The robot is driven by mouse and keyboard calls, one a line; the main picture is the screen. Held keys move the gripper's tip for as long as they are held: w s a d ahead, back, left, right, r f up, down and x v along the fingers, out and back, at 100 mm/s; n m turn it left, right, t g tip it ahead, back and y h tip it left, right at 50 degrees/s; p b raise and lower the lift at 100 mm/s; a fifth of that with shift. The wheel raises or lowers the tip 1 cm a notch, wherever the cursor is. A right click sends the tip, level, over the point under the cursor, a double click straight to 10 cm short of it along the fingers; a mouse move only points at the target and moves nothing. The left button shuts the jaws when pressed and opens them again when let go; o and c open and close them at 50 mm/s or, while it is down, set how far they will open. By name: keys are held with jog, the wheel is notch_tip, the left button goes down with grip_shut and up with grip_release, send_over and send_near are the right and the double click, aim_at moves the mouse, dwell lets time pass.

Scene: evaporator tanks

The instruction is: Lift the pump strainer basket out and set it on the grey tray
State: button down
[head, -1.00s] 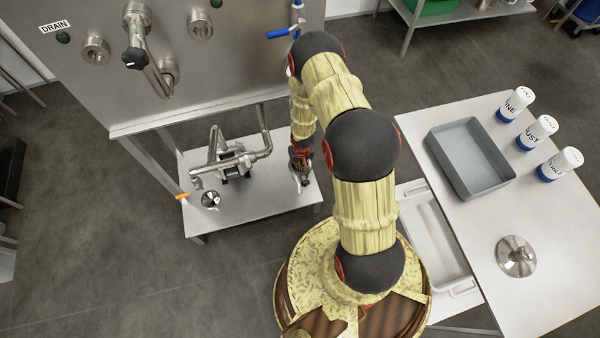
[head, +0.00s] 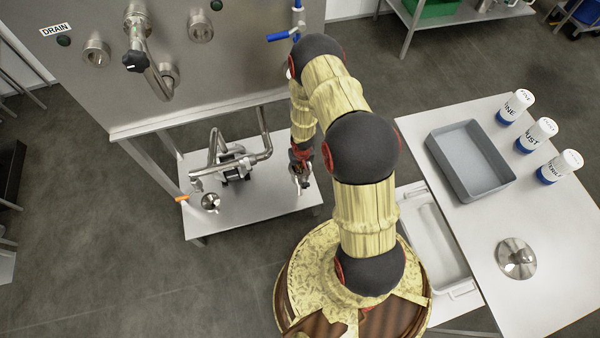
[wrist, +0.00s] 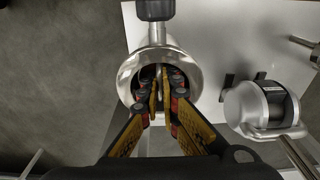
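My gripper (head: 300,178) points down at the right end of the low pump table (head: 265,202). In the wrist view its fingers (wrist: 160,84) reach into the open mouth of a round shiny strainer housing (wrist: 194,64). The fingertips are close together with a narrow gap. Something thin and pale shows between them, perhaps a basket handle, but I cannot tell whether they grip it. The basket itself is mostly hidden inside the housing. The grey tray (head: 447,158) is empty on the white table at the right.
A pump motor (wrist: 262,104) sits beside the housing, with pipes (head: 236,160) around it. A black knob (wrist: 155,9) stands by the housing. A round metal lid (head: 516,258) and three white-and-blue containers (head: 536,134) are on the white table (head: 545,210). A white basin (head: 433,240) is below.

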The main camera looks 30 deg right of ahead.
notch_tip(320, 180, up, 18)
jog(key=p, duration=1)
